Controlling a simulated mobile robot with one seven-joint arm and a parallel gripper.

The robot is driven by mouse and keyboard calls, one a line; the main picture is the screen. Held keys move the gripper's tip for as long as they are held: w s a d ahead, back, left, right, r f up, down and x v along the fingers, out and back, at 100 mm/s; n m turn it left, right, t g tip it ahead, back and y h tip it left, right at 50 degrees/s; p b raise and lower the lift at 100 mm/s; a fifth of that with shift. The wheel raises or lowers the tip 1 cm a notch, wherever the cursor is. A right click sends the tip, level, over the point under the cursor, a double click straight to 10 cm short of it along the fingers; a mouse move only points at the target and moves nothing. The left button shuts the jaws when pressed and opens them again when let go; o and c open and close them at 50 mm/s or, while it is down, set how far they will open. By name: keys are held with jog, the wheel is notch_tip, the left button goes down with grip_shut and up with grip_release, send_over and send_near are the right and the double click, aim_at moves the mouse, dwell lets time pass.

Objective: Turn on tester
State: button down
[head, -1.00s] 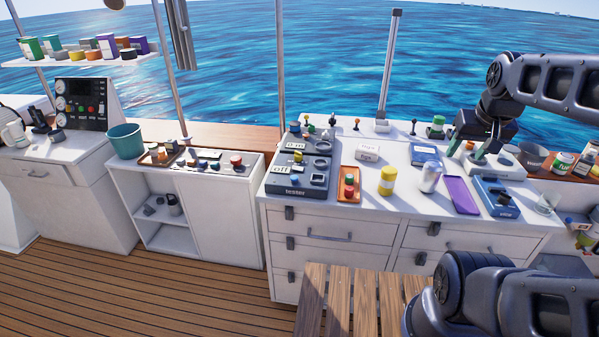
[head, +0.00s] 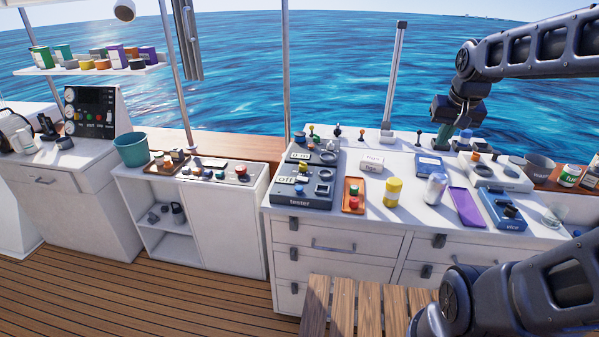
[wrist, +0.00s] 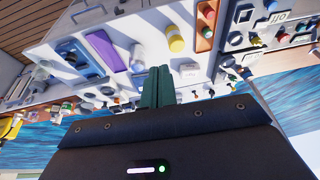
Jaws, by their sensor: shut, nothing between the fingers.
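The tester (head: 312,205) is a dark grey box with its name on the front edge, at the left end of the white counter in the head view. Its top carries knobs, dark round parts and a white "off" label (head: 287,180); a second label behind is too small to read surely. Part of the tester shows upside down at the right edge of the wrist view, with the "off" label (wrist: 278,17). My gripper (head: 444,138) is over the back of the counter, well right of the tester. Its green fingers (wrist: 157,85) are shut and empty.
An orange tray (head: 353,195) with red and green buttons stands just right of the tester. A yellow jar (head: 392,192), a silver can (head: 435,188), a purple tray (head: 467,208) and a blue device (head: 502,208) follow. A tall post (head: 394,80) rises behind.

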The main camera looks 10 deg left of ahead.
jog(key=w+a+g, duration=0.1)
jog(key=w+a, duration=0.6)
jog(key=w, duration=0.1)
jog(key=g+y, duration=0.1)
jog(key=g, duration=0.2)
send_over(298, 177)
jog(key=d, duration=0.3)
notch_tip(298, 177, down, 14)
jog(key=shift+a+r, duration=0.15)
jog(key=f, duration=0.4)
jog(key=a+f, duration=0.1)
jog(key=f, duration=0.4)
jog(key=a+f, duration=0.1)
jog(key=f, duration=0.4)
jog(key=shift+a, duration=0.1)
